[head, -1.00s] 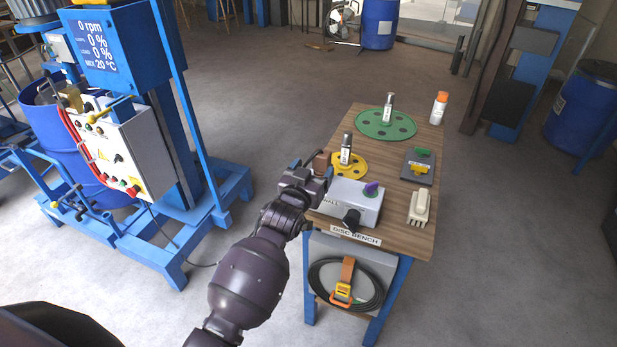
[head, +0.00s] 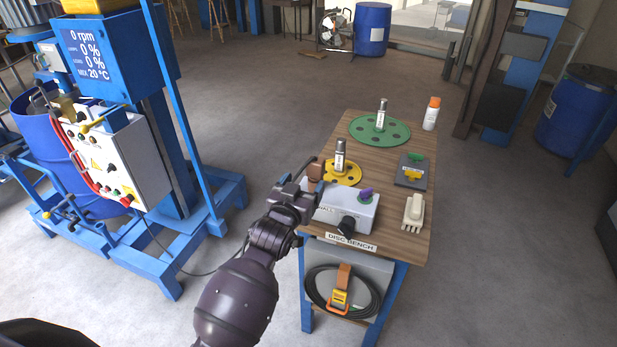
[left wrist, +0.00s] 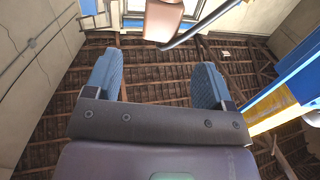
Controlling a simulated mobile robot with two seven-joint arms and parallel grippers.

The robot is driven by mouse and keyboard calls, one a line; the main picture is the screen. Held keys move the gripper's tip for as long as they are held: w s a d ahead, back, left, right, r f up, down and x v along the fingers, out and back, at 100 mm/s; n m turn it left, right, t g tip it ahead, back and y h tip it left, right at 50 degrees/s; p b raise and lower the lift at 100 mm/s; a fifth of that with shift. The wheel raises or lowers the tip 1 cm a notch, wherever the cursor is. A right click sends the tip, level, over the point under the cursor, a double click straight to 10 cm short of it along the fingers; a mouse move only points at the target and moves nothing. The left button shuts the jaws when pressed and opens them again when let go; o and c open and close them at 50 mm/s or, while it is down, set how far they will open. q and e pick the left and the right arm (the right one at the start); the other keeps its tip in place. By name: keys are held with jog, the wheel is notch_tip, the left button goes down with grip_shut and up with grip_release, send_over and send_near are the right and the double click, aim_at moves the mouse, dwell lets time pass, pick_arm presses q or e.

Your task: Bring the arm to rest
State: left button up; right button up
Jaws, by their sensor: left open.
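My left arm reaches in from the bottom of the head view, and its gripper (head: 300,178) is at the left edge of the disc bench (head: 415,238), beside the grey control box. The gripper is open. In the left wrist view the two blue fingers (left wrist: 156,80) stand apart with nothing between them. That view looks up at the roof beams. A brown block (left wrist: 163,20) shows beyond the fingertips; it also shows near the gripper in the head view (head: 315,170). My right gripper is out of sight.
The bench holds a grey box (head: 352,214) with a purple knob, a yellow disc (head: 345,176), a green disc (head: 368,132), an orange-capped bottle (head: 431,114) and small devices. The blue mixer (head: 120,60) stands left.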

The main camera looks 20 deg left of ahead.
pick_arm(q)
jog(key=s+a+f+g, duration=0.3)
jog(key=s+f, duration=0.6)
jog(key=s, duration=0.5)
jog(key=s+a+f+g, duration=0.3)
jog(key=s+f, duration=0.6)
jog(key=s, duration=0.5)
jog(key=shift+a+f+m+y, duration=0.2)
jog(key=shift+a+m+y, duration=0.15)
jog(key=shift+a, duration=0.25)
